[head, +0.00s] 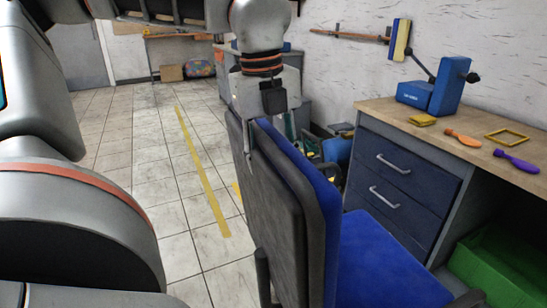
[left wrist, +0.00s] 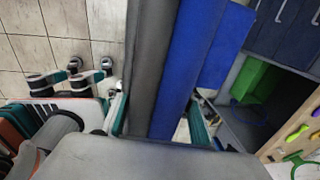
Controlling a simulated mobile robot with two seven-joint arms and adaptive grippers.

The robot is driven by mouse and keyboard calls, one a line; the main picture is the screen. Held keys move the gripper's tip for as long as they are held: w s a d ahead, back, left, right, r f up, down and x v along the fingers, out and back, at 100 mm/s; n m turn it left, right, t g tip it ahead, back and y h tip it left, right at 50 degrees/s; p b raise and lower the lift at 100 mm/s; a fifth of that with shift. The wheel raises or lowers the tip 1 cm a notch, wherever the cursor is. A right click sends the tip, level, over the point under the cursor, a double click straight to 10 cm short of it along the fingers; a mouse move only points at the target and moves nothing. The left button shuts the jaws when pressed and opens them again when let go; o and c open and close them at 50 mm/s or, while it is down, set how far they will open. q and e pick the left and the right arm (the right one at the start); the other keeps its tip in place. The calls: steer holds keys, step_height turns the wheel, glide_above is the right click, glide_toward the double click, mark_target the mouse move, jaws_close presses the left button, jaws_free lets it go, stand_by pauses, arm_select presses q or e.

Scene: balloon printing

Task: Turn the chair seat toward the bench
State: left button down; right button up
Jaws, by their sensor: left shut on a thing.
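The chair has a blue seat (head: 385,262) and an upright backrest (head: 285,200) with a dark grey back and blue front. In the head view the seat lies right of the backrest, beside the bench (head: 385,108) with its wooden top. My left gripper (head: 270,128) is shut on the top edge of the backrest, coming from above. In the left wrist view the fingers of my left gripper (left wrist: 160,118) stand on both sides of the backrest (left wrist: 174,70), with part of the seat (left wrist: 224,42) beyond. The chair's base is hidden. My right gripper is not in view.
Dark blue drawers (head: 400,180) and a green crate (head: 500,262) are under the bench. A blue press (head: 436,92) and small tools lie on top. Yellow tape (head: 200,170) marks the tiled floor, which is clear to the left.

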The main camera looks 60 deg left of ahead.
arm_select(q)
steer(key=shift+s+f, duration=0.1)
steer(key=shift+f, duration=0.05)
steer(key=c, duration=1.3)
jaws_free()
step_height(320, 180, up, 12)
glide_above(270, 132)
steer(key=shift+s+a, duration=0.1)
steer(key=shift+s, duration=0.2)
